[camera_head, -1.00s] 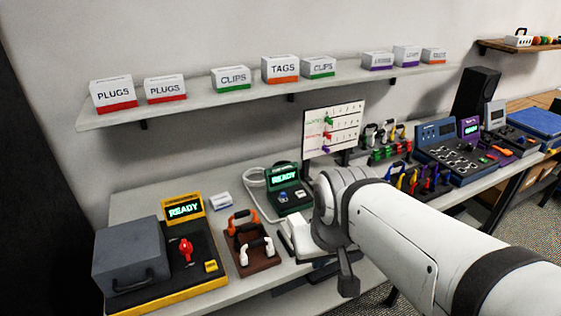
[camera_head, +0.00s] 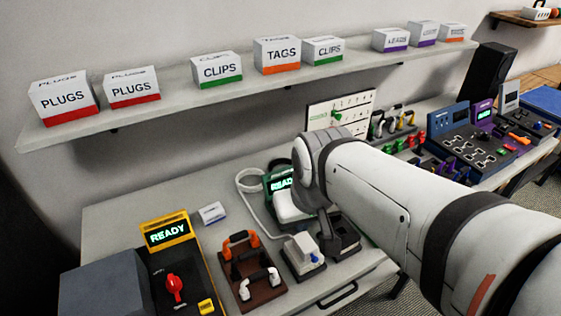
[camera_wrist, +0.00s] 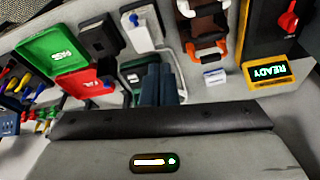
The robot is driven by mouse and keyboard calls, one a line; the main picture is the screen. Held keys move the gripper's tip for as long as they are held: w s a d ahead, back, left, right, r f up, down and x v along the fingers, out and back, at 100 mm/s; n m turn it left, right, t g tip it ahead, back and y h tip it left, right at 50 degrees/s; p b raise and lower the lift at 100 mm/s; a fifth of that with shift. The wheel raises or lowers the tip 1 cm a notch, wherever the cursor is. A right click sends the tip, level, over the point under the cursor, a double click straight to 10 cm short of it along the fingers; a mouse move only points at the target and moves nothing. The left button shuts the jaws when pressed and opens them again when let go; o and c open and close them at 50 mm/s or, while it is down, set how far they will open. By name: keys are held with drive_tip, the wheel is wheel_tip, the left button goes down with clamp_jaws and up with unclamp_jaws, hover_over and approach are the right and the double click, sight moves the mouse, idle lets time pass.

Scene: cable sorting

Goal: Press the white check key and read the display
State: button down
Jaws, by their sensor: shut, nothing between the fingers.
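The green-cased device (camera_head: 272,184) with a lit display (camera_head: 281,184) stands near the wall in the head view. The display shows green letters that begin "READ"; my arm covers the rest. The device's key area, including any white key, is hidden behind my arm there. In the wrist view the dark green device (camera_wrist: 131,73) is partly behind my gripper (camera_wrist: 160,70). My gripper is shut and empty, with its fingers in front of the device; I cannot tell whether they touch it.
A yellow-framed unit (camera_head: 167,232) reads READY at left. A pale cable (camera_head: 243,184) loops beside the green device. Red (camera_wrist: 80,84) and green (camera_wrist: 52,50) boxes show in the wrist view.

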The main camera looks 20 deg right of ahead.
drive_tip(key=w+d+n+t+h+p, duration=0.25)
drive_tip(key=w+d, duration=0.35)
drive_tip(key=w, duration=0.3)
drive_tip(key=w+d+n+t+h+p, duration=0.1)
drive_tip(key=w+d+n+t+p, duration=0.15)
drive_tip(key=w+d, duration=0.55)
drive_tip(key=w+a+f+n+y+p, duration=0.1)
drive_tip(key=w+f+n+y, duration=0.1)
drive_tip(key=f+n+y, duration=0.1)
drive_tip(key=w+a+f+n+g+y+p, duration=0.1)
drive_tip(key=w+a+f+n+y, duration=0.1)
drive_tip(key=f+n, duration=0.3)
drive_tip(key=shift+w+a+f+y, duration=0.25)
drive_tip(key=shift+w+f+y, duration=0.15)
drive_tip(key=shift+w+y, duration=0.25)
wheel_tip(320, 180, down, 9)
drive_tip(key=b, duration=0.9)
drive_tip(key=shift+r, duration=0.1)
